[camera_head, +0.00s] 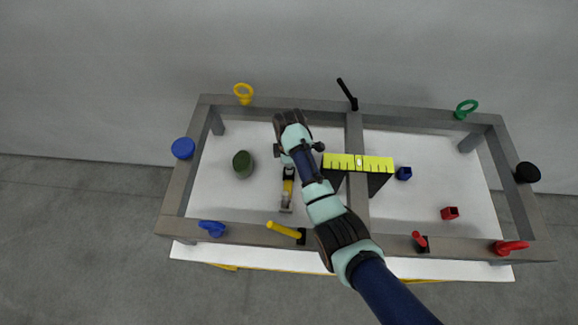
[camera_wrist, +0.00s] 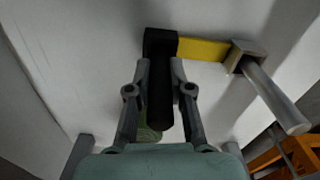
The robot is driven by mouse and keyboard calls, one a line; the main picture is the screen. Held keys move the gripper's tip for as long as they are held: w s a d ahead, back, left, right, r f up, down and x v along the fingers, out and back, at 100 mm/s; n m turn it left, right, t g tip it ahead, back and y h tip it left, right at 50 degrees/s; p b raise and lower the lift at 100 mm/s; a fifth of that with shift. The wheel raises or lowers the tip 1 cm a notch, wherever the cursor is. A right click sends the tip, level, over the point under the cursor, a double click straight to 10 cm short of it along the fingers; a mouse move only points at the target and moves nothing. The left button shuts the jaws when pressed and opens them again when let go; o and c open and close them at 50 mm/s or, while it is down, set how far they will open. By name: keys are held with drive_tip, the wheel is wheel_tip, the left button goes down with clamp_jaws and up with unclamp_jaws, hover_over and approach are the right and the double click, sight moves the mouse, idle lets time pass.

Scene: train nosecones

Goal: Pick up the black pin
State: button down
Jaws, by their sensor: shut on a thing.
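My gripper (camera_wrist: 161,72) is shut on a black pin (camera_wrist: 161,98) in the wrist view, with one finger on each side of it. The pin is a dark cylinder that meets a black block (camera_wrist: 160,42). A yellow bar (camera_wrist: 203,50) runs from that block to a grey block with a grey cylinder. In the head view the yellow bar (camera_head: 288,187) shows inside the frame, beside my wrist, which hides my fingertips and the held pin. Another black pin (camera_head: 346,92) stands tilted on the frame's back rail.
A grey frame (camera_head: 275,103) surrounds the white surface. A dark green cylinder (camera_head: 242,164) lies left of my wrist, and a yellow ruler-like piece (camera_head: 345,162) lies right. A blue block (camera_head: 404,173) and a red block (camera_head: 450,213) are further right. A yellow pin (camera_head: 282,228) is on the front rail.

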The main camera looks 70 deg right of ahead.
wheel_tip(320, 180, up, 20)
drive_tip(key=p, duration=1)
